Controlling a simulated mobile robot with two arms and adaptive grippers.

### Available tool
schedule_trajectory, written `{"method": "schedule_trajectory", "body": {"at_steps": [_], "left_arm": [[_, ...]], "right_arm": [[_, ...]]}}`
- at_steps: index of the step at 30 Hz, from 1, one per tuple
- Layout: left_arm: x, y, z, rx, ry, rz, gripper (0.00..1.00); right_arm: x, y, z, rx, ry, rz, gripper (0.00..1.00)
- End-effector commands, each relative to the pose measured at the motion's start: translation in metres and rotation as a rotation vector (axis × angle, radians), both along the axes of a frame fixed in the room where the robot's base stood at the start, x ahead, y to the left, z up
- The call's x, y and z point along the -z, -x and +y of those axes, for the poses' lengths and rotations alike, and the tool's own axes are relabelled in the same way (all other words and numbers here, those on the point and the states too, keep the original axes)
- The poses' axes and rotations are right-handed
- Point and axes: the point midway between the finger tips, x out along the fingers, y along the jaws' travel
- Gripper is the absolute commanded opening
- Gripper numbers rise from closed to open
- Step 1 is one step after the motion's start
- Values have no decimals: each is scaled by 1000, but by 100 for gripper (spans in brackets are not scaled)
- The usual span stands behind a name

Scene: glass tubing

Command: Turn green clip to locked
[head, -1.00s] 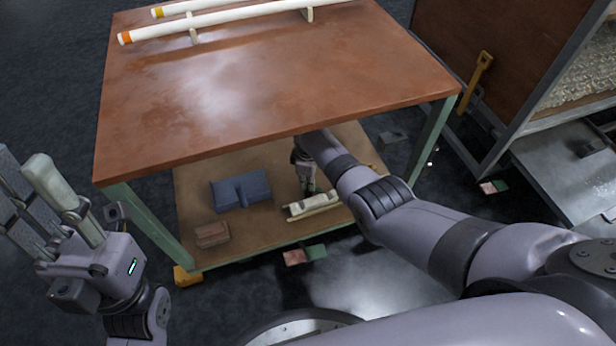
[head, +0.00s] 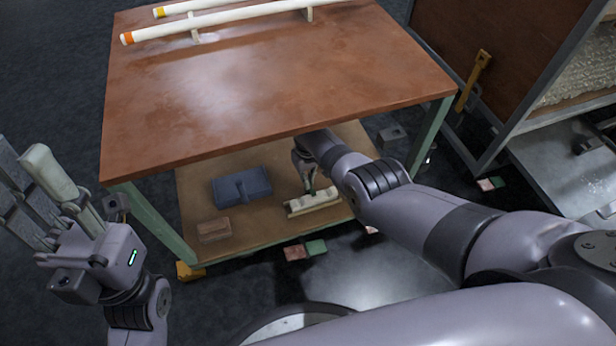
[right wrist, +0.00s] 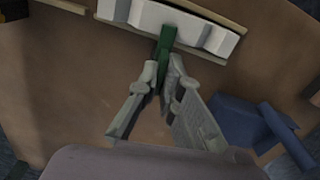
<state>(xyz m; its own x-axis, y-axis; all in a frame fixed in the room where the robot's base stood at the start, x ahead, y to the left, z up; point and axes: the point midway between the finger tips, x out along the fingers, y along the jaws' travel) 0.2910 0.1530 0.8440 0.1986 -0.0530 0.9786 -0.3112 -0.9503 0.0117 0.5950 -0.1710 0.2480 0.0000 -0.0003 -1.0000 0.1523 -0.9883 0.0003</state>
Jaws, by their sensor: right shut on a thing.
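The green clip (right wrist: 165,44) is a narrow green lever at the middle of a white notched block (right wrist: 197,30), seen in the right wrist view. My right gripper (right wrist: 162,72) is shut on the lever's near end. In the head view the white block (head: 325,200) lies on the table's lower shelf, and my right gripper (head: 311,190) reaches down to it under the tabletop. The clip itself is too small to make out there. My left gripper (head: 22,165) is raised at the far left, empty, with its fingers apart.
The brown tabletop (head: 270,80) overhangs the shelf (head: 265,220) and carries white tubes (head: 230,20) at its back. A blue object (head: 240,187) and a reddish block (head: 213,230) lie left of the white block. A green table leg (head: 432,135) stands right of my arm.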

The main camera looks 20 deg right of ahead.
Motion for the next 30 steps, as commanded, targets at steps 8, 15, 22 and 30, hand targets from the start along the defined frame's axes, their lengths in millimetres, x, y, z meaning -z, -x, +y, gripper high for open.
{"method": "schedule_trajectory", "body": {"at_steps": [8, 15, 22, 30], "left_arm": [[-1, 0, 0, 0, 0, 0, 31], [-1, 0, 0, 0, 0, 0, 31], [-1, 0, 0, -1, 0, 0, 31], [-1, 0, 0, -1, 0, -1, 31]], "right_arm": [[0, 1, 0, 106, 0, 2, 0], [0, 1, 0, 134, 0, 2, 0], [0, 1, 0, 136, 0, 2, 0], [0, 1, 0, 136, 0, 2, 17]]}}
